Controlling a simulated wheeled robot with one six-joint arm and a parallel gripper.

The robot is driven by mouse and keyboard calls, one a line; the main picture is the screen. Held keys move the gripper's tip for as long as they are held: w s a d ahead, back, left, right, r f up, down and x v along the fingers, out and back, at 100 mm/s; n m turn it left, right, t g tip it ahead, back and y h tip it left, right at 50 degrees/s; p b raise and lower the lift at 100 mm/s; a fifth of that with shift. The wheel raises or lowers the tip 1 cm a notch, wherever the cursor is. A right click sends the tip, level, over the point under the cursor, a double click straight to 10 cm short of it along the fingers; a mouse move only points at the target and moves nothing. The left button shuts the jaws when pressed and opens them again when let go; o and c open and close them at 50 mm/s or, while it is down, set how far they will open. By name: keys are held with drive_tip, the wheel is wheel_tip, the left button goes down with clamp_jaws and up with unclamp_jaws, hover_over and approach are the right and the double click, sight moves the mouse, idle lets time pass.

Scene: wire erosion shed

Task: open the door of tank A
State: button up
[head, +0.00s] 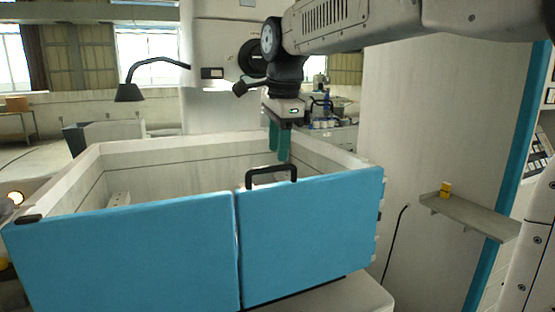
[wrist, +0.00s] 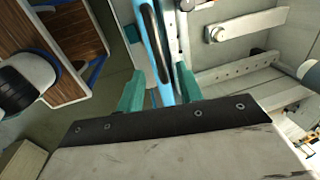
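The tank's front has two blue door panels, a left one (head: 125,258) and a right one (head: 312,228), side by side and closed together. No letter label is readable. A black bar handle (head: 271,171) stands on the right panel's top edge; in the wrist view the handle (wrist: 153,40) is seen from above, along the blue edge. My gripper (head: 279,152) hangs just above the handle's right part, teal fingers pointing down. In the wrist view my gripper (wrist: 159,75) is open, one finger on each side of the line of the handle. Contact cannot be told.
The open-topped tank (head: 165,155) has pale walls behind the panels. A grey shelf (head: 465,218) with a small yellow object (head: 445,189) juts from the machine side at right. A black lamp (head: 130,92) stands at the back left.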

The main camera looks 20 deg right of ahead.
sight(277, 167)
drive_tip(key=shift+w+f, duration=0.2)
drive_tip(key=shift+f, duration=0.75)
drive_tip(key=shift+w+f, duration=0.15)
drive_tip(key=shift+f, duration=0.8)
clamp_jaws()
drive_tip(key=shift+s, duration=0.15)
